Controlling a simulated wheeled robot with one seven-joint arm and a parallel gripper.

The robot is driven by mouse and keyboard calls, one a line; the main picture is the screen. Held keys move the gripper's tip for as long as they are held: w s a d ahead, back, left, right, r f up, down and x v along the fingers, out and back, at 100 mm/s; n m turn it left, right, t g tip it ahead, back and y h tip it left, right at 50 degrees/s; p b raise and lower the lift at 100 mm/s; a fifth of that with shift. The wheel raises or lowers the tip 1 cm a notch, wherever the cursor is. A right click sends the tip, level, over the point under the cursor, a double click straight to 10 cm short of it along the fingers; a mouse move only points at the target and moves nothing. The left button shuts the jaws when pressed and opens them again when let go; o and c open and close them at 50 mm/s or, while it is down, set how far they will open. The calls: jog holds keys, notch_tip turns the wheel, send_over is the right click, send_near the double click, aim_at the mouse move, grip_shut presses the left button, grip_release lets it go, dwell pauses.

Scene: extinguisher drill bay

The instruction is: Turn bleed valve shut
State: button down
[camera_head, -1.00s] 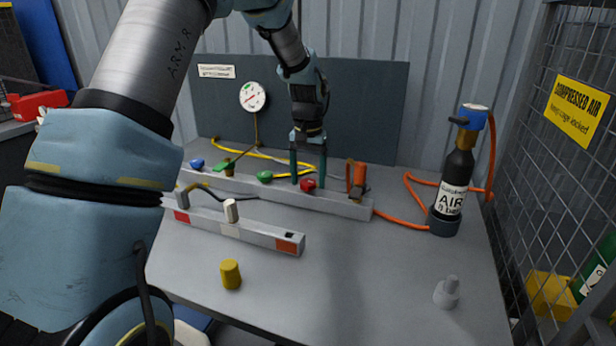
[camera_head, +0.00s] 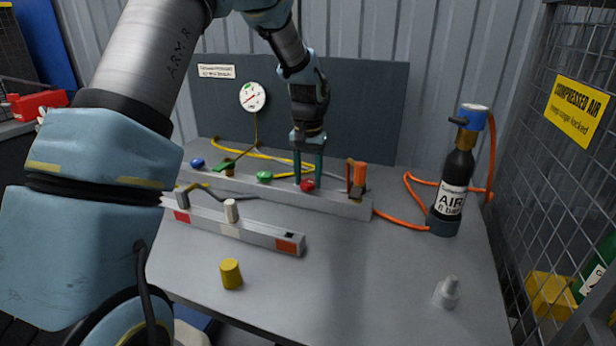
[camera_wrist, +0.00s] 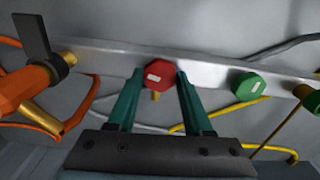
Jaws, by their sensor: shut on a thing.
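A red faceted knob (camera_head: 307,186) with a small pale label sits on the grey manifold bar (camera_head: 340,207). In the wrist view the red knob (camera_wrist: 159,76) is between the fingertips of my gripper (camera_wrist: 160,78). In the head view my gripper (camera_head: 308,184) reaches down from above with its dark green fingers on either side of that knob. It is shut on the knob. The knob's markings are too small to read, so I cannot tell from text whether it is the bleed valve.
Green (camera_head: 264,176) and blue (camera_head: 197,163) knobs and an orange fitting (camera_head: 360,173) share the bar. A gauge (camera_head: 252,96) is on the back panel. An air bottle (camera_head: 456,175) stands right. A yellow cap (camera_head: 231,274) and grey piece (camera_head: 447,292) stand on the open front table.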

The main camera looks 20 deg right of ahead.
jog(key=shift+m, duration=0.3)
jog(key=m+p, duration=0.1)
jog(key=m, duration=0.1)
jog(key=shift+r+m, duration=0.1)
jog(key=shift+m, duration=0.3)
jog(key=m+p, duration=0.2)
jog(key=m, duration=0.2)
jog(key=shift+m, duration=0.3)
jog(key=m+p, duration=0.2)
jog(key=m, duration=0.2)
jog(key=shift+d+m+p, duration=0.1)
jog(key=shift+m+p, duration=0.45)
jog(key=shift+m, duration=1.15)
jog(key=shift+c, duration=1.5)
grip_release()
